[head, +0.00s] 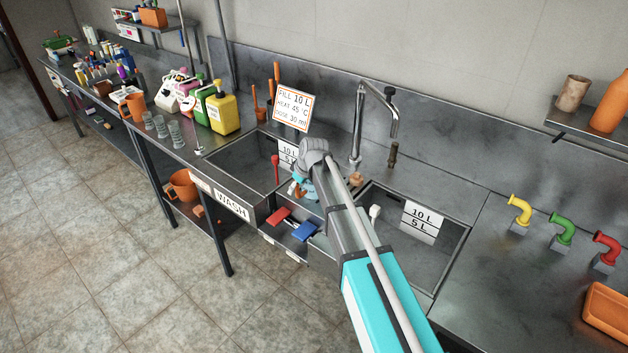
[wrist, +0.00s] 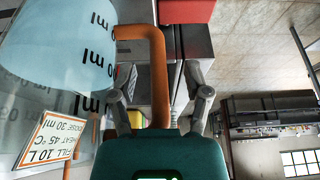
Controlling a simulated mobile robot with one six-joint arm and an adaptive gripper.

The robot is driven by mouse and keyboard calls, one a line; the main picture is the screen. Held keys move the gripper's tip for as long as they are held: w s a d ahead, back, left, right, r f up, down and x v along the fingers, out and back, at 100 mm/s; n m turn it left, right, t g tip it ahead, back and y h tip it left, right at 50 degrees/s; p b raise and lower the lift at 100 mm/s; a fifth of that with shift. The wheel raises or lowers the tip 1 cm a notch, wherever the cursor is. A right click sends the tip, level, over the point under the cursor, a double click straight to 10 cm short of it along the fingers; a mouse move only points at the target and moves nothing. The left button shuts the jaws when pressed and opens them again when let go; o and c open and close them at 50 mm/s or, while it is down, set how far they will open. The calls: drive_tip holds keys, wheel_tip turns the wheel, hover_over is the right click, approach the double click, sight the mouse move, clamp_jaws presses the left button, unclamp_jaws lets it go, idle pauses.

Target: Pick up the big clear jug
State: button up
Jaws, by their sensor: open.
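A big clear jug (wrist: 104,70) with black ml markings fills the left of the wrist view, close to the camera, with a pale blue area showing in it. Its orange handle (wrist: 155,45) runs between the two fingers of my gripper (wrist: 157,78). The fingers are open, one on each side of the handle, with visible gaps. In the head view my gripper (head: 302,187) is low between the two sinks, largely hidden by my arm. I cannot make out the jug clearly there.
The wash sink (head: 238,168) is left of my arm, another sink (head: 440,255) right. A tall tap (head: 358,125) and a sign (head: 293,108) stand behind. Red (head: 279,215) and blue (head: 306,231) items lie in front. A yellow canister (head: 223,112) and several small cups (head: 160,127) stand left.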

clamp_jaws()
idle(0.3)
drive_tip(key=shift+r+p, duration=0.35)
drive_tip(key=shift+p, duration=0.05)
idle(0.5)
drive_tip(key=shift+r+p, duration=1.35)
drive_tip(key=shift+r, duration=0.05)
drive_tip(key=s+d+r+p, duration=0.1)
drive_tip(key=s+r+p, duration=0.8)
drive_tip(key=s, duration=0.4)
drive_tip(key=shift+s+d+r, duration=0.2)
drive_tip(key=shift+s, duration=0.25)
idle(0.5)
